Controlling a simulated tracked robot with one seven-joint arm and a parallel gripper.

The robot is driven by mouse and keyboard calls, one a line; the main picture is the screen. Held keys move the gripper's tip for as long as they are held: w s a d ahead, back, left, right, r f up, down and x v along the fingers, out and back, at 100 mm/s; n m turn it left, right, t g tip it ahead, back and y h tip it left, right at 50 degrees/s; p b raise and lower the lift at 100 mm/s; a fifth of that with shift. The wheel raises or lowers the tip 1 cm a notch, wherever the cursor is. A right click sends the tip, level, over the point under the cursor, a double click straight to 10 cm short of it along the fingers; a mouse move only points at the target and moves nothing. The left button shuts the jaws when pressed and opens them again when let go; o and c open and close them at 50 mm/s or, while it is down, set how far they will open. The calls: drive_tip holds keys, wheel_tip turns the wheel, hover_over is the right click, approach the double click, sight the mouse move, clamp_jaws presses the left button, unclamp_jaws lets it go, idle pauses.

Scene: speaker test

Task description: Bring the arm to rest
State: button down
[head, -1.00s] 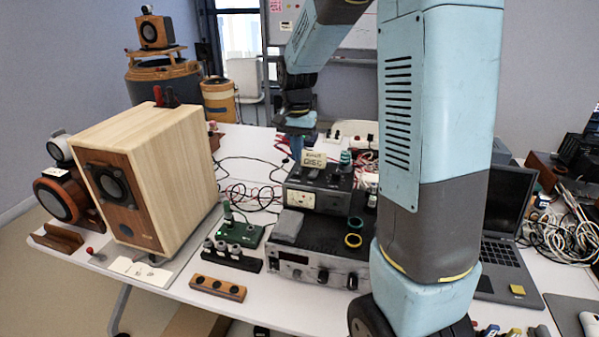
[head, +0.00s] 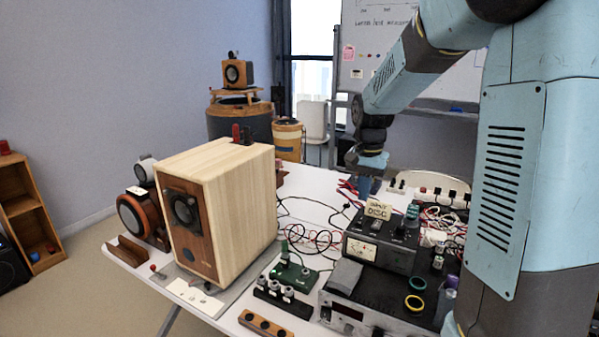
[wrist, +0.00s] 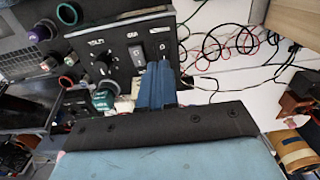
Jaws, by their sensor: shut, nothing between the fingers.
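My gripper (head: 366,188) hangs at the end of my light blue arm, over the back of the white bench. It is just above and behind the black meter box (head: 380,248) in the head view. In the wrist view my gripper's blue fingers (wrist: 158,84) are together with nothing between them. They point toward the meter box's panel (wrist: 125,50), which has a rocker switch and knobs. Whether the fingertips touch anything cannot be told.
A large wooden speaker (head: 235,205) stands on the bench left of my gripper. A black amplifier (head: 385,300) lies under the meter box. Loose cables (head: 305,238) and a power strip (head: 440,192) lie around. Open floor (head: 95,270) shows at the left.

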drive_tip(key=s+r+n+t, duration=0.2)
drive_tip(key=s+r, duration=0.3)
drive_tip(key=s, duration=0.7)
drive_tip(key=s+r+n+t, duration=0.3)
drive_tip(key=s+r+n, duration=0.1)
drive_tip(key=s, duration=0.9)
drive_tip(key=shift+d+r+n, duration=0.2)
drive_tip(key=shift+r+n, duration=0.1)
drive_tip(key=shift+r, duration=0.15)
